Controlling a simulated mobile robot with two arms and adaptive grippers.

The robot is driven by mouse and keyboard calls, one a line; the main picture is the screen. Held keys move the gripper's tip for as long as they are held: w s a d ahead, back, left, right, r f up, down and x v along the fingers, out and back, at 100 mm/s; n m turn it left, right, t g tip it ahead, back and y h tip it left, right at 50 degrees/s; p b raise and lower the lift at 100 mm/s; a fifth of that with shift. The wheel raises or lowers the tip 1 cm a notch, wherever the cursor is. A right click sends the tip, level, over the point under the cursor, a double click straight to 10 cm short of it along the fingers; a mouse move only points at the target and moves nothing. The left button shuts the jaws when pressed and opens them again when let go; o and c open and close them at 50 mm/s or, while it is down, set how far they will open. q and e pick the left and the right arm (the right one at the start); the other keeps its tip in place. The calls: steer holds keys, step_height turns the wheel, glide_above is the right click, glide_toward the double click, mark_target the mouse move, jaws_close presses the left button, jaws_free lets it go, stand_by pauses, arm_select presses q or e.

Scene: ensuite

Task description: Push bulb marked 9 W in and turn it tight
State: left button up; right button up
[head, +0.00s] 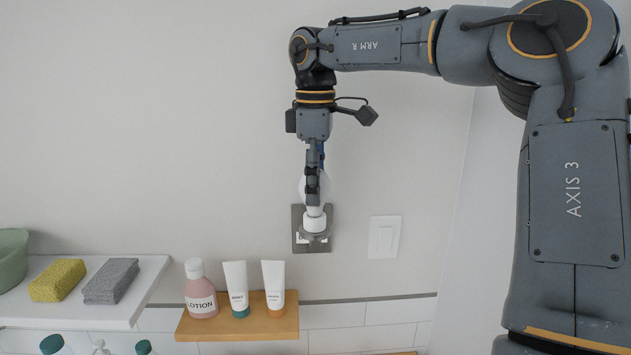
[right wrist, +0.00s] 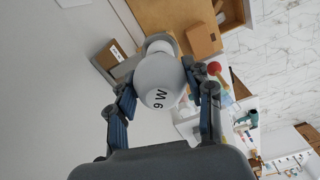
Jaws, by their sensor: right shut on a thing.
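My right gripper (head: 313,185) reaches down in front of the wall and is shut on a white bulb (head: 326,188). In the right wrist view the bulb (right wrist: 158,82) carries the mark 9 W and sits between the two fingers of the gripper (right wrist: 160,88). The bulb's narrow end points away from my wrist, toward a round holder (right wrist: 158,43) on a metal wall plate (head: 298,238). The bulb's end is at the holder; how deep it sits I cannot tell. My left gripper is in neither view.
A white wall switch (head: 384,237) is right of the plate. Below, a small wooden shelf (head: 245,327) holds a pink lotion bottle (head: 201,290) and two white tubes (head: 236,285).

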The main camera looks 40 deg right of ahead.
steer(key=shift+f, duration=0.2)
steer(key=o, duration=1.5)
steer(key=shift+w+d, duration=0.15)
step_height(320, 180, up, 12)
